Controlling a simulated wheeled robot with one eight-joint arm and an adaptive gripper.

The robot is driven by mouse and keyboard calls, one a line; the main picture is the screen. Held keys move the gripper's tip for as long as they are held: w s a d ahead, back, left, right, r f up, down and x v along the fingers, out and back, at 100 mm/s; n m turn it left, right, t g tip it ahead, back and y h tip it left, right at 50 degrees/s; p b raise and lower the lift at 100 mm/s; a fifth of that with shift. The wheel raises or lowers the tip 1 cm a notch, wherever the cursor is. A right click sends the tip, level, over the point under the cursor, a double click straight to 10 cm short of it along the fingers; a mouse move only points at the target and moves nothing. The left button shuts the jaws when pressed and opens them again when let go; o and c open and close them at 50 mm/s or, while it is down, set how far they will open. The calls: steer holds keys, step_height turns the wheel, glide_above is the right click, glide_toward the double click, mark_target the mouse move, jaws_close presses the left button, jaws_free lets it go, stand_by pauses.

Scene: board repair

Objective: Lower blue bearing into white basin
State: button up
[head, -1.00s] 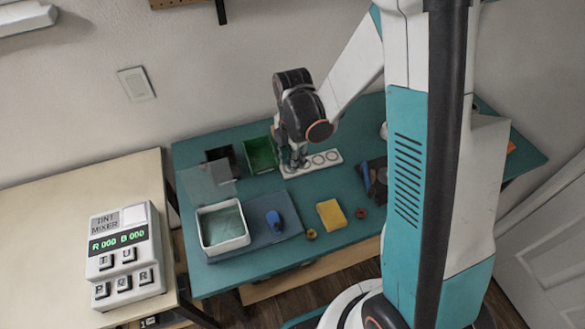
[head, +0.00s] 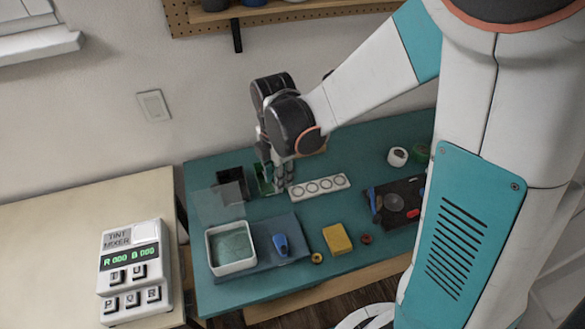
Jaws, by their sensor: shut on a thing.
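The white basin (head: 232,269) stands at the table's front left, with a grey-green inside showing. My gripper (head: 274,190) points down at the back of the table, in front of the green bin and left of the white strip with round seats (head: 320,187). It is well behind the basin and to its right. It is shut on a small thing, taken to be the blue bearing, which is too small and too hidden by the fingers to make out.
A clear sheet (head: 217,204) lies behind the basin, near a black bin (head: 232,182) and a green bin (head: 262,174). A blue tool (head: 281,245) lies on the blue mat (head: 262,259) right of the basin. A yellow sponge (head: 337,239) and two small rings are farther right.

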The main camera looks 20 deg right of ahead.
steer(key=s+a+f+b, duration=0.3)
steer(key=a+f, duration=0.1)
steer(key=a, duration=0.4)
steer(key=s+a+f+b, duration=0.3)
steer(key=a+f+b, duration=0.1)
steer(key=a, duration=0.4)
steer(key=shift+a, duration=0.2)
steer(key=shift+f+b, duration=0.2)
steer(key=shift+b, duration=0.15)
steer(key=shift+f+b, duration=1.9)
steer(key=shift+f, duration=0.45)
steer(key=shift+f+b, duration=0.5)
steer(key=shift+f, duration=0.9)
